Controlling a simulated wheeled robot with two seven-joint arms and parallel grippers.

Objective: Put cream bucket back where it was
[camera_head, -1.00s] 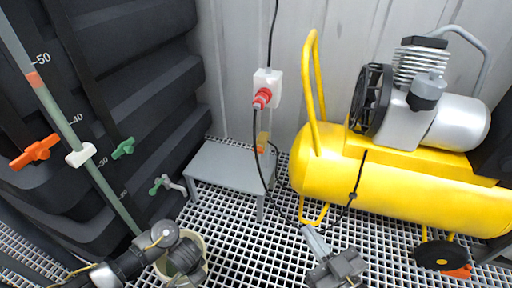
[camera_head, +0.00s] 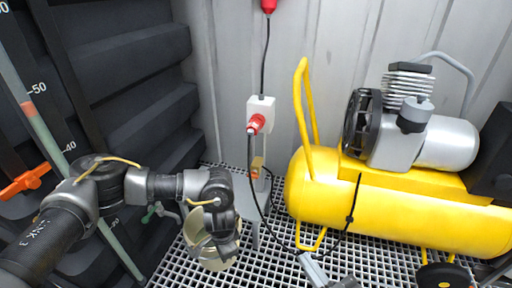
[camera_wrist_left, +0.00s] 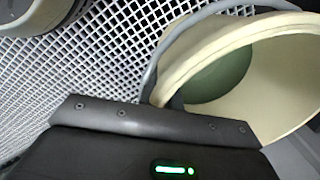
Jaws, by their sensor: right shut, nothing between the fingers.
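The cream bucket (camera_head: 222,264) hangs from my left gripper (camera_head: 212,240) in the head view, in front of the low grey table. The gripper and wrist cover much of it. In the left wrist view the bucket (camera_wrist_left: 285,75) is large at the right, tilted, with its open mouth and greenish inside showing. A grey handle curves along its rim. The left fingertips are hidden there, but the bucket moves with the gripper. My right gripper (camera_head: 312,268) is shut and empty at the bottom edge.
A yellow compressor (camera_head: 390,205) stands on the grating floor (camera_head: 385,262) at the right. A black cable hangs from a wall socket (camera_head: 260,112) and loops near the table. A pale rounded object (camera_wrist_left: 35,15) shows in the wrist view.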

